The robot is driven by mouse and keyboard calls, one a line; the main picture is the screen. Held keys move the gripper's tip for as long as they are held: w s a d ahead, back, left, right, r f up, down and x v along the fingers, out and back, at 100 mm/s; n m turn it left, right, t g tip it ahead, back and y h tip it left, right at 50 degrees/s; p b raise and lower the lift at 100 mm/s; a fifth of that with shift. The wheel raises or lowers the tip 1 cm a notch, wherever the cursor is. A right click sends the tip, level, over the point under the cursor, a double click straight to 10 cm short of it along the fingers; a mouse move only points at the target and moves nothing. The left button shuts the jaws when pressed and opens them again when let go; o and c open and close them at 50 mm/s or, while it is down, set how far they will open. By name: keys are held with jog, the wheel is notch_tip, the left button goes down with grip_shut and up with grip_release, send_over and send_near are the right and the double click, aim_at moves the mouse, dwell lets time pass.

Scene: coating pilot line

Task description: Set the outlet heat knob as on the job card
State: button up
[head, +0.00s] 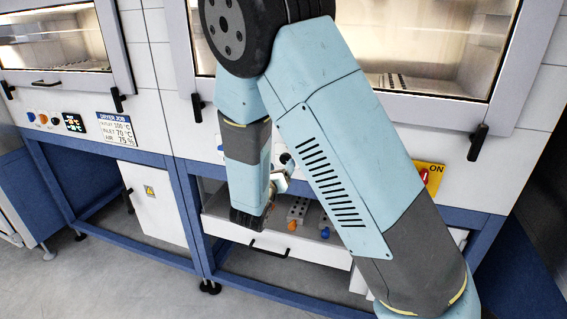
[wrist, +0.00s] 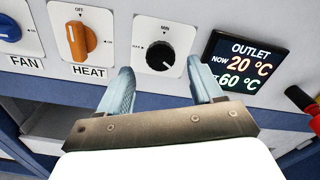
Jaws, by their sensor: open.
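The job card (head: 118,130) on the left panel in the head view is headed DRYER JOB; its lines seem to read outlet 100 °C, inlet 70 °C and air 75 %. In the wrist view a black round knob (wrist: 158,57) with MIN above it sits on a white plate, beside the OUTLET display (wrist: 238,66), which shows NOW 20 °C and 60 °C below. The orange HEAT switch (wrist: 83,40) is to its left, with OFF above. My gripper (wrist: 160,68) is open, its fingers spread below and to either side of the black knob, apparently not touching it.
A blue FAN knob (wrist: 8,28) is at the far left of the wrist view. A red-and-black part (wrist: 304,103) is at the right. In the head view a drawer (head: 250,236) below my arm holds small parts, and a yellow ON switch plate (head: 428,178) is right of my arm.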

aim_at(285, 160)
jog(key=shift+x, duration=2)
jog(key=c, duration=1.1)
